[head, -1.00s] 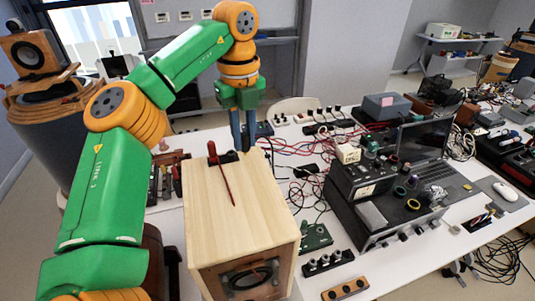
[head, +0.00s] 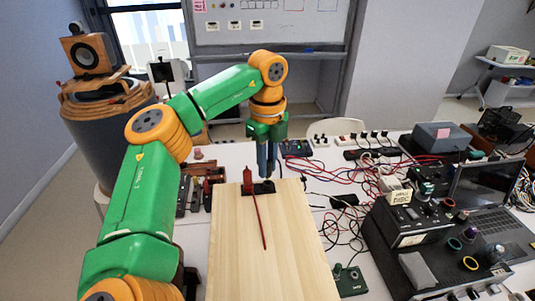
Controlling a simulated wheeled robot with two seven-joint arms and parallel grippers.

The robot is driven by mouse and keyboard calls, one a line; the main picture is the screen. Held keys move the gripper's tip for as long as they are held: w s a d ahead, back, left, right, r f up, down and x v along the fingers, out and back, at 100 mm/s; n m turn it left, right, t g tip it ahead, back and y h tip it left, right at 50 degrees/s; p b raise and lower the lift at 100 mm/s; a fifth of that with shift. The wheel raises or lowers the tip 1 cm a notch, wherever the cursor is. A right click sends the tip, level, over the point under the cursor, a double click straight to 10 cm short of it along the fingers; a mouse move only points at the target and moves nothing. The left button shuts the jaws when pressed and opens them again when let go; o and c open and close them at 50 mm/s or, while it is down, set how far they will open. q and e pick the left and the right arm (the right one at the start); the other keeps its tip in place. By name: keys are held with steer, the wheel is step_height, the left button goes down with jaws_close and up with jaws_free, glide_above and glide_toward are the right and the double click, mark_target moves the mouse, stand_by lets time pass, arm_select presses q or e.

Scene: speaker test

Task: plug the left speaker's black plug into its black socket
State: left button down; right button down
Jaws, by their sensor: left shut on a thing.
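The wooden speaker box (head: 272,245) stands on the table in front of me, its pale top facing me. A small black terminal piece (head: 258,189) sits at its far edge. A red plug (head: 247,180) stands upright there, with a red lead (head: 260,222) lying over the wood. My left gripper (head: 267,175) points down at the right part of the black piece, just right of the red plug. It is shut on the black plug, which is mostly hidden by the fingers and hard to tell from the dark socket. I cannot tell whether plug and socket touch. My right gripper is out of view.
A laptop (head: 490,195) and a dark electronics box (head: 400,235) stand to the right, with tangled red and black cables (head: 345,175) between. Tools (head: 195,190) lie left of the speaker box. Another speaker (head: 88,55) stands on a barrel at the back left.

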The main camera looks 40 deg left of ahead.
arm_select(q)
steer(key=shift+f, duration=0.1)
steer(key=shift+s+d, duration=0.15)
steer(key=shift+d, duration=0.05)
steer(key=shift+w+a+f, duration=0.2)
stand_by(0.3)
steer(key=shift+s+d+r, duration=0.1)
steer(key=shift+s+d, duration=0.05)
stand_by(0.7)
steer(key=shift+f+b, duration=0.75)
steer(key=shift+f, duration=0.15)
steer(key=c, duration=0.7)
jaws_free()
